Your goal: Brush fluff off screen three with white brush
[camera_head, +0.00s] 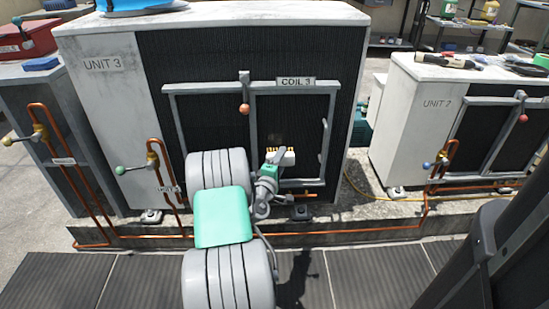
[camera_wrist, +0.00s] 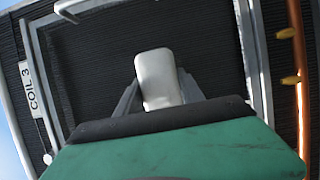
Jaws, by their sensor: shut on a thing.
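Screen three is the dark mesh panel (camera_head: 292,115) in a grey frame under the COIL 3 label (camera_head: 296,82), on the front of UNIT 3. It fills the wrist view behind my gripper (camera_wrist: 160,95). My gripper (camera_head: 277,158) is in front of the screen's lower part, shut on the white brush (camera_wrist: 157,75). The brush shows as a small pale block in the head view (camera_head: 288,158). Its bristles are hidden in the wrist view, and I cannot tell whether it touches the mesh. A faint tan patch (camera_head: 276,138), possibly fluff, shows just above the gripper.
Copper pipes (camera_head: 345,233) run along the plinth below UNIT 3, with valves (camera_head: 152,160) at its left. A grey handle (camera_head: 325,140) stands out right of the gripper. UNIT 7 (camera_head: 425,130) stands at right, past a gap. Dark walkway mats (camera_head: 130,280) lie in front.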

